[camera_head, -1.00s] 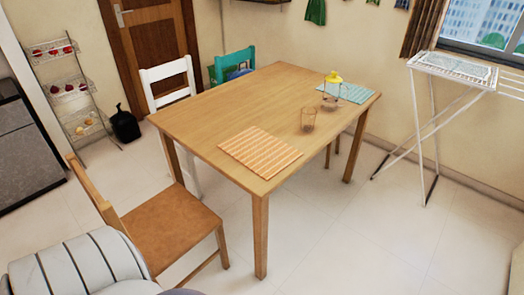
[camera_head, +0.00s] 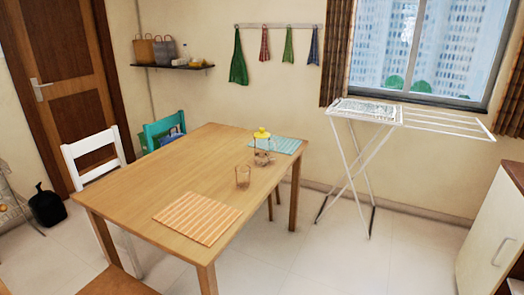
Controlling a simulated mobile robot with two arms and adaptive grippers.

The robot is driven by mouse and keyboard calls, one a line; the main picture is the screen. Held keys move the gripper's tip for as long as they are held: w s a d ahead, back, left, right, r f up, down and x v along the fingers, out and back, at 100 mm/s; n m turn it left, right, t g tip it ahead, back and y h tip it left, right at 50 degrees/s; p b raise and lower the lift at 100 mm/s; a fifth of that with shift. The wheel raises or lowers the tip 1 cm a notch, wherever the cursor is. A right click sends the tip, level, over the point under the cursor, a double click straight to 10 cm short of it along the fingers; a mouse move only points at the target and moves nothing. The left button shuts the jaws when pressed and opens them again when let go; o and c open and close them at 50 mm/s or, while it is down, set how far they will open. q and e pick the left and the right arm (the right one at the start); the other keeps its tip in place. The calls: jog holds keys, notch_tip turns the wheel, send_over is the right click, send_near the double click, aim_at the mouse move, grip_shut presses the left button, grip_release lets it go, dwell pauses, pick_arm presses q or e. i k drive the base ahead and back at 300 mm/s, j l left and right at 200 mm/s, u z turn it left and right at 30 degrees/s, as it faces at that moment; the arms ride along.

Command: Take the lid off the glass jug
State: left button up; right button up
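The glass jug (camera_head: 261,156) stands upright on the wooden table (camera_head: 165,176), near its far right side. A yellow lid (camera_head: 262,133) sits on top of the jug. The jug is clear and small in the view, so its handle and details are hard to make out. Neither of my grippers shows in the view.
A drinking glass (camera_head: 243,176) stands in front of the jug. An orange striped mat (camera_head: 197,217) and a teal mat (camera_head: 288,146) lie on the table. White and teal chairs line its left side. A drying rack (camera_head: 365,150) stands right, with clear floor before it.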

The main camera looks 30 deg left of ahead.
aim_at(261, 134)
jog(key=i+l+u, duration=0.1)
jog(key=i+u, duration=0.2)
jog(key=i, duration=0.95)
